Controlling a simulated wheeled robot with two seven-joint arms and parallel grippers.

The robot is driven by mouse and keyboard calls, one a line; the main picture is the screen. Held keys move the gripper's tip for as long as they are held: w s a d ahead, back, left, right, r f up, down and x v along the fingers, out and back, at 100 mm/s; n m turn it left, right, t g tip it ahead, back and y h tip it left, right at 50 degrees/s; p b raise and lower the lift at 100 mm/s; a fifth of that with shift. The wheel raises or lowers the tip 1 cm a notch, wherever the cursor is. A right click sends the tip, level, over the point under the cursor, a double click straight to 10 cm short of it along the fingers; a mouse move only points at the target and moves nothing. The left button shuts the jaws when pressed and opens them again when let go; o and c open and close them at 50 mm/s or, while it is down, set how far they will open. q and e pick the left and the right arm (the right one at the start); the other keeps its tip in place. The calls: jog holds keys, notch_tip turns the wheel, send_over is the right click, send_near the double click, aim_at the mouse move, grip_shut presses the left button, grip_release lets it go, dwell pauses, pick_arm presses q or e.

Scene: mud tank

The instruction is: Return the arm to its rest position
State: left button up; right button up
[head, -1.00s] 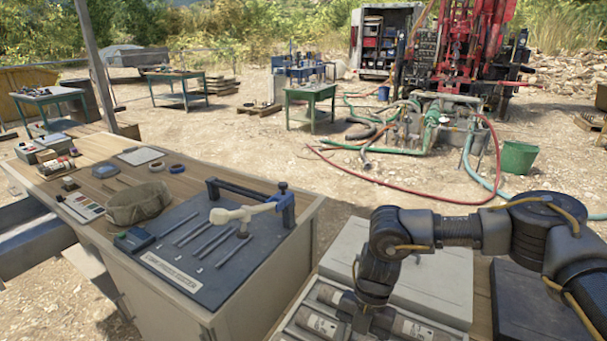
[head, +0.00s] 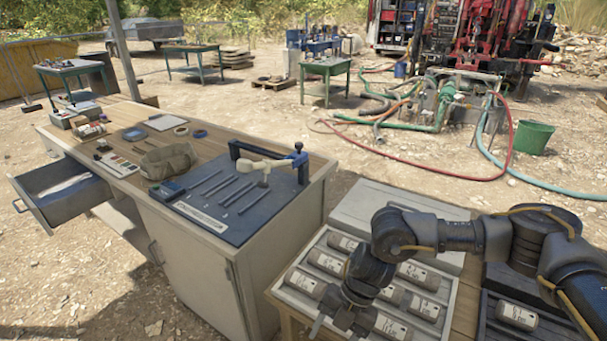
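My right arm (head: 450,235) comes in from the right, bent at the elbow, with its forearm hanging down. My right gripper (head: 340,322) is at the bottom of the picture, over the front part of a light tray (head: 283,290) of labelled grey cylinders. Its fingers look spread apart, with nothing seen held between them; the tips are near the lower edge. I cannot tell whether it touches the cylinder (head: 391,326) beside it. My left arm and gripper are not in view.
The tray's pale lid (head: 385,215) stands behind it. A dark case with a cylinder (head: 516,315) lies at right. Hoses cross the ground behind.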

jog(key=s+a+t+y, duration=0.1)
jog(key=s+a+y, duration=0.45)
jog(key=a, duration=0.75)
jog(key=a+r+m+t+y, duration=0.4)
jog(key=a+r+m+t, duration=0.1)
jog(key=r+m, duration=0.15)
jog(key=w+d+f+m+t+h, duration=0.2)
jog(key=d+m+t+h, duration=0.15)
jog(key=d+m, duration=0.4)
jog(key=w+d+f+m+t+h, duration=0.35)
jog(key=d+m, duration=0.25)
jog(key=d, duration=0.2)
jog(key=s+d+f+m+g+h, duration=0.35)
jog(key=s+d+f, duration=0.25)
jog(key=s+d, duration=0.4)
jog(key=s+d+f+m+g+h, duration=0.3)
jog(key=s+d+f+m, duration=0.2)
jog(key=s+d, duration=0.55)
notch_tip(320, 180, down, 28)
jog(key=s+d+f+g, duration=0.2)
jog(key=s+d+f, duration=0.1)
jog(key=s+f, duration=1)
jog(key=shift+s+d+f+h, duration=0.2)
jog(key=shift+s+f+h, duration=0.1)
jog(key=shift+s, duration=0.95)
